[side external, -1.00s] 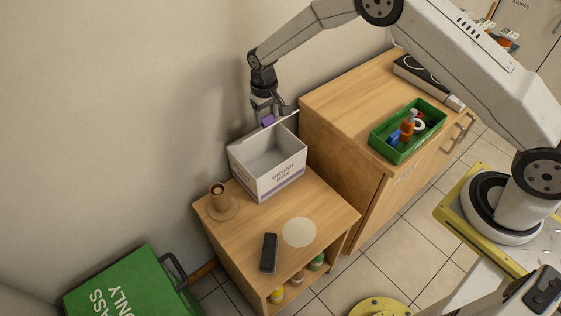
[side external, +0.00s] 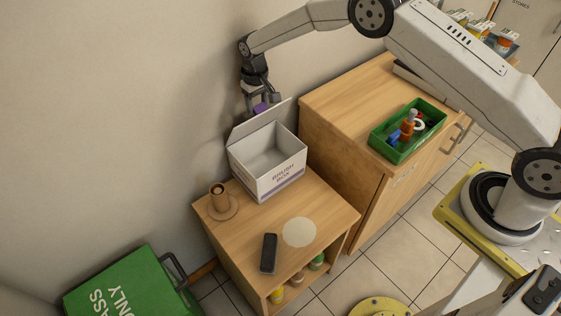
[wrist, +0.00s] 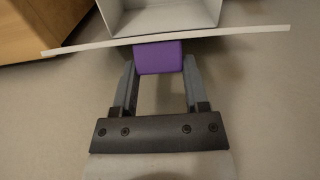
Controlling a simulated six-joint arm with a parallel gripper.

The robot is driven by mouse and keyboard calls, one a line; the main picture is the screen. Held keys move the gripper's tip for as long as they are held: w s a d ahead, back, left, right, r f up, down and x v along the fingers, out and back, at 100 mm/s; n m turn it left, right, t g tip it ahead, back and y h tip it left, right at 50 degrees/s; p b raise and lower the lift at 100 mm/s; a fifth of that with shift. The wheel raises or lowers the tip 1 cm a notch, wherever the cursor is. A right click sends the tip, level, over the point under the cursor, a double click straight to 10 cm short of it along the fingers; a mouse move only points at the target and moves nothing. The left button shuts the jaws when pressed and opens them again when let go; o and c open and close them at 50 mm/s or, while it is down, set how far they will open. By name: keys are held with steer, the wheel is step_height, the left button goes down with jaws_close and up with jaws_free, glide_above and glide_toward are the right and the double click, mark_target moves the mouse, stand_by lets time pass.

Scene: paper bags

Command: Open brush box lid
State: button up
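The brush box (side external: 280,172) is a white carton with lettering on its front, standing on the low wooden cabinet. Its inside is open to view and looks empty. The white lid (side external: 258,123) stands up from the box's back edge, its inner face showing. In the wrist view the lid (wrist: 230,31) is seen nearly edge-on. A purple tab (wrist: 158,57) sits on the lid. My gripper (wrist: 159,65) has a finger on each side of this tab and appears closed on it. In the side view my gripper (side external: 260,106) is behind the lid, partly hidden.
A taller wooden cabinet (side external: 335,103) stands close right of the box, with a green tray (side external: 385,151) of small items on top. The wall is close behind my gripper. A brown holder (side external: 220,203), dark phone-like object (side external: 269,253) and pale disc (side external: 299,232) lie in front.

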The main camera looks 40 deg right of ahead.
steer(key=o, duration=0.5)
steer(key=shift+a+f, duration=0.1)
steer(key=shift+c, duration=0.2)
steer(key=shift+r, duration=3.95)
